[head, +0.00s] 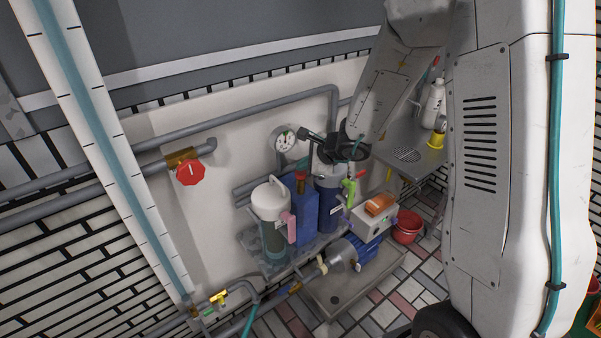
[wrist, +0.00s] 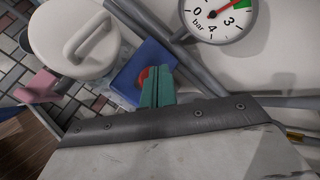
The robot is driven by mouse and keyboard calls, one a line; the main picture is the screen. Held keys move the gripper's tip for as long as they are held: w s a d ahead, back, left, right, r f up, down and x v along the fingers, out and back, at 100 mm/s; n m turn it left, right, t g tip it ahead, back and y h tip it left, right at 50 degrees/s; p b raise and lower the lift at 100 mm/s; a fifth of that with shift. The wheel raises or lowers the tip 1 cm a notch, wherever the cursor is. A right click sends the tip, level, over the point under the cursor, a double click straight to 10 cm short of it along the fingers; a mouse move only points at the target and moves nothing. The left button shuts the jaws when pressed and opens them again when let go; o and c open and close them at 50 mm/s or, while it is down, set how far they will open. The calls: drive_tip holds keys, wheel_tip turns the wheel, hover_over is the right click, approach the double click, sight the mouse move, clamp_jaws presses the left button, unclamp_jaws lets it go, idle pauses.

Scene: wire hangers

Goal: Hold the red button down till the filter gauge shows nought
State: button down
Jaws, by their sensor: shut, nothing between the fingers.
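The red button (wrist: 146,75) sits on a blue housing (wrist: 138,88); in the wrist view it is partly hidden behind my teal fingertips. The blue housing also shows in the head view (head: 301,215), between the filter canisters. The round white gauge (wrist: 211,16) is cut off by the top edge. Its red needle points up and right, near the green band by the 3, away from 0. The gauge also shows in the head view (head: 284,139).
A white-lidded canister (wrist: 72,38) stands beside the blue housing. A red valve handle (head: 190,172) is on the wall pipe at left. A blue pump (head: 352,252) and a box with an orange top (head: 380,205) sit below. A red bucket (head: 407,227) stands on the floor.

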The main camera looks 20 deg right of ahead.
sight(304, 174)
drive_tip(key=shift+f, duration=0.55)
idle(1.6)
drive_tip(key=shift+r, duration=0.15)
idle(0.9)
drive_tip(key=shift+r, duration=0.85)
drive_tip(key=shift+r, duration=2.5)
